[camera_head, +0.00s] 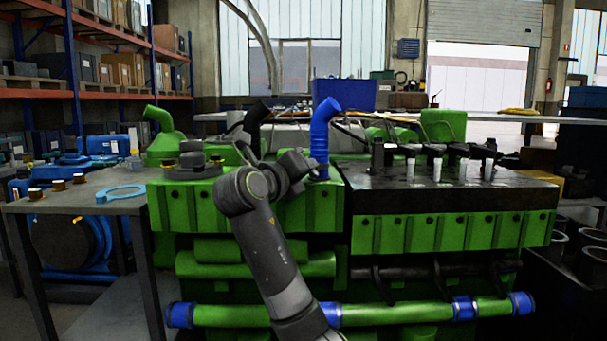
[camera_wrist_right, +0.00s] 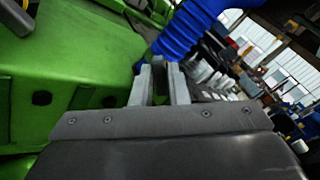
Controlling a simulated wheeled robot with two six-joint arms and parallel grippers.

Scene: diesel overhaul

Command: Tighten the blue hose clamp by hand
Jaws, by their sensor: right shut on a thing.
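The blue ribbed hose (camera_head: 321,138) stands upright on the green engine (camera_head: 183,207), its top bent to the right. It also shows in the right wrist view (camera_wrist_right: 185,30). My right gripper (camera_head: 312,178) is at the foot of this hose. In the right wrist view its two fingers (camera_wrist_right: 160,82) are close together right beside the lower end of the hose. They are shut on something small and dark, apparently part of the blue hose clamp. The clamp itself is mostly hidden by the fingers and cannot be made out clearly. My left gripper is not in view.
A black hose (camera_head: 256,122) and a green bent pipe (camera_head: 160,117) rise left of the blue hose. A dark block with upright parts (camera_head: 437,165) lies to the right. A side table (camera_head: 95,190) with a blue ring (camera_head: 121,193) stands at the left.

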